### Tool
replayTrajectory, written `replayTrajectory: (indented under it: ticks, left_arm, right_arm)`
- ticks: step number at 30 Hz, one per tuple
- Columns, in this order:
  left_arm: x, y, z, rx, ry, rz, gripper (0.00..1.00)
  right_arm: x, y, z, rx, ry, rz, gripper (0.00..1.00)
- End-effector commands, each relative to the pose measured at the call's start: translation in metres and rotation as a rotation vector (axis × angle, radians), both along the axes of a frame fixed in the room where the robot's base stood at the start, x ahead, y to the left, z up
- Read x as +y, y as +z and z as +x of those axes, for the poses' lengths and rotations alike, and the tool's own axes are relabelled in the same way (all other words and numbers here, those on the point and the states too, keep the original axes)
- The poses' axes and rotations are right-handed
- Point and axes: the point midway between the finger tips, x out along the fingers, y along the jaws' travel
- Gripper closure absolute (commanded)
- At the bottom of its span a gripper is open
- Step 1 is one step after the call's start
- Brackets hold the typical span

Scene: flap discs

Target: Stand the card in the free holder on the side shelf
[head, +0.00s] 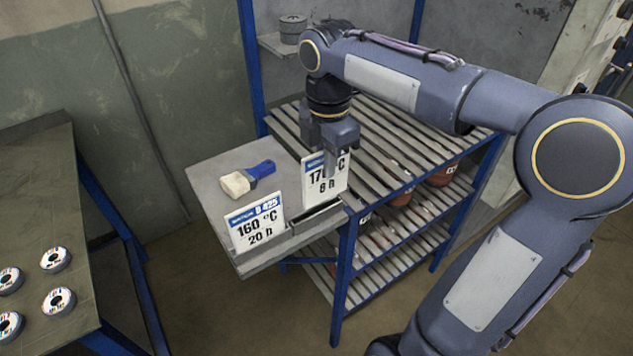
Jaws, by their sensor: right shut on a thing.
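A white card (315,184) with a blue header and "170 °C, 8 h" is upright in the head view. My right gripper (331,160) is shut on its upper right part, which the fingers hide. The card is just behind and above a dark holder (318,215) at the right front of the side shelf (213,176). I cannot tell whether its lower edge touches the holder. A second card (256,224), reading "160 °C, 20 h", stands in the other holder (265,249) to the left. My left gripper is not in view.
A brush (247,177) with a blue handle lies on the side shelf behind the cards. A slatted rack (405,155) with blue posts adjoins on the right, with reddish pots (400,198) below. A table (30,218) with several discs (56,260) stands at left.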

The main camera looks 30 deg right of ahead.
Motion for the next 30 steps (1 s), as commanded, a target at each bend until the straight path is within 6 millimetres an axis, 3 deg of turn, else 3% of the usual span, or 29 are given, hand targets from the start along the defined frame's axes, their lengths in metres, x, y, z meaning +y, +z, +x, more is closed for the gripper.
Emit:
replayTrajectory:
  ticks: [9, 15, 27, 28, 30]
  left_arm:
    - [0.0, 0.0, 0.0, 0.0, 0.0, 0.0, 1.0]
    - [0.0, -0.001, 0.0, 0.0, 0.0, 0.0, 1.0]
    - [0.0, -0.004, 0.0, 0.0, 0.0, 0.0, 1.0]
    - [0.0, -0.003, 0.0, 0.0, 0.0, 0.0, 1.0]
    - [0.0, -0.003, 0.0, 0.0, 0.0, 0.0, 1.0]
  right_arm:
    - [0.02, -0.027, 0.005, 0.003, 0.003, 0.0, 1.0]
    - [0.018, -0.052, 0.005, 0.001, -0.001, 0.0, 1.0]
    - [0.018, -0.057, 0.005, 0.0, -0.001, 0.0, 1.0]
    - [0.018, -0.056, 0.005, 0.0, -0.001, 0.0, 0.9]
    - [0.018, -0.056, 0.005, 0.0, -0.001, 0.0, 0.81]
